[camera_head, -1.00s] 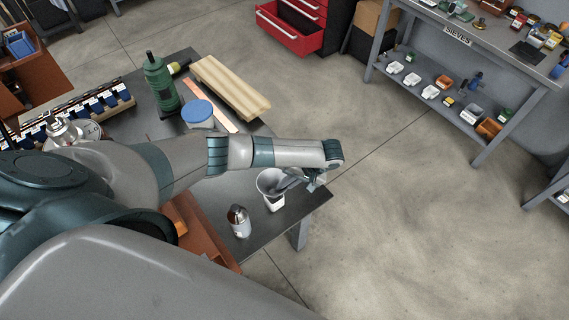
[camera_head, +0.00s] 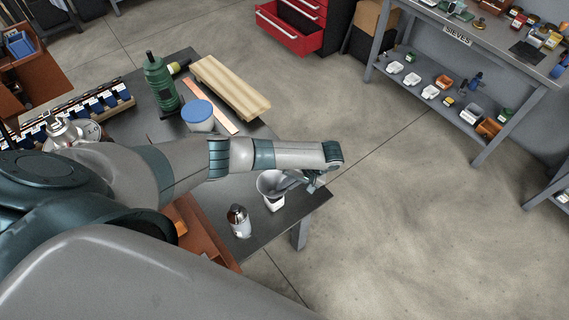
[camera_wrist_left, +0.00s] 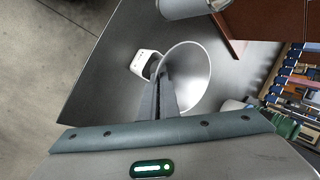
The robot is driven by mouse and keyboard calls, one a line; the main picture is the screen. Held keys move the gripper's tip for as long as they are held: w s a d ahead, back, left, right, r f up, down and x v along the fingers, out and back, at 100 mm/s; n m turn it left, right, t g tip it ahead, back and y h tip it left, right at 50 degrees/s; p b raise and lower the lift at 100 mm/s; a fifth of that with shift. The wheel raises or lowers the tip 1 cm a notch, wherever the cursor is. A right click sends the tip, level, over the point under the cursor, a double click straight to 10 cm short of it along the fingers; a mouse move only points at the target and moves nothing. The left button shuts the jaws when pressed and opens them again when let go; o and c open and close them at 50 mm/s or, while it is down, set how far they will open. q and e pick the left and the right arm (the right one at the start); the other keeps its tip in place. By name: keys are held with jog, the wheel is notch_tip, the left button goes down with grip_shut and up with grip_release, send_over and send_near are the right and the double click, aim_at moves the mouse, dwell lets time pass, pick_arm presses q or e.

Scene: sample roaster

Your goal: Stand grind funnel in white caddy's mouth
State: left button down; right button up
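The grind funnel (camera_head: 268,181) is a grey metal cone, wide mouth up, over the white caddy (camera_head: 274,204) near the table's corner. My left gripper (camera_head: 301,179) is at the funnel's right side, with its fingers close together on the funnel's wall. In the left wrist view the fingers (camera_wrist_left: 160,98) overlap the rim of the funnel (camera_wrist_left: 192,78), and the caddy (camera_wrist_left: 143,62) shows beside and partly behind it, with part of its dark mouth visible. The spout is hidden, so I cannot tell whether it is inside the mouth. My right gripper is not in view.
A silver canister (camera_head: 239,221) stands on the dark table (camera_head: 296,213) near the caddy. The floor to the right is open.

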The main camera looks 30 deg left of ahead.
aim_at(284, 197)
pick_arm(q)
jog(key=shift+f+b, duration=1.15)
jog(key=shift+f, duration=0.8)
jog(key=shift+r, duration=0.2)
jog(key=shift+r+p, duration=1.05)
jog(key=shift+p, duration=0.35)
jog(key=shift+r+p, duration=0.45)
jog(key=shift+r, duration=0.6)
